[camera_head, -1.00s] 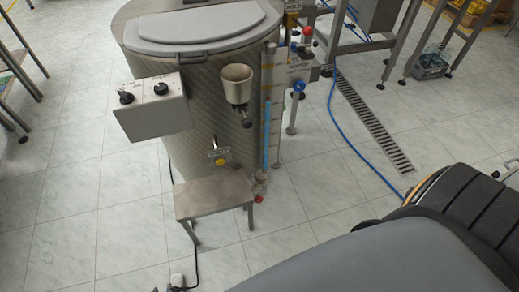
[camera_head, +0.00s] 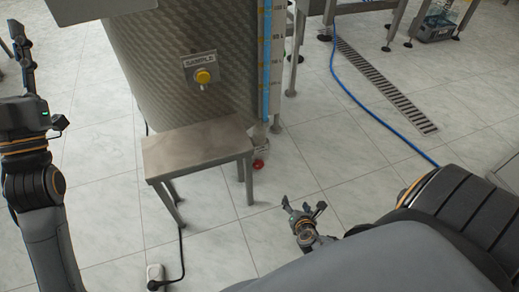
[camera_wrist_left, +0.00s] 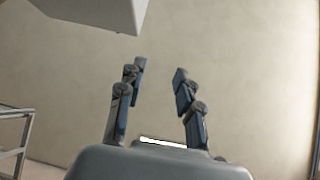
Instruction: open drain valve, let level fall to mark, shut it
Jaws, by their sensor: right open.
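A ribbed steel tank (camera_head: 160,60) stands at the top. A blue sight tube (camera_head: 266,70) with a scale strip (camera_head: 279,55) runs down its right side. A small red knob (camera_head: 258,163) sits at the tube's foot, near the floor. A yellow knob (camera_head: 203,77) under a label plate is on the tank front. My right gripper (camera_head: 303,208) is open and empty, low and to the right of the red knob, apart from it. My left gripper (camera_head: 40,80) is at the left edge. The left wrist view (camera_wrist_left: 158,85) shows its fingers apart with nothing between them.
A small steel stool (camera_head: 196,147) stands before the tank, left of the red knob. A socket block (camera_head: 155,277) with a black cable lies on the floor. A blue hose (camera_head: 375,118) and a floor drain grate (camera_head: 385,88) run on the right.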

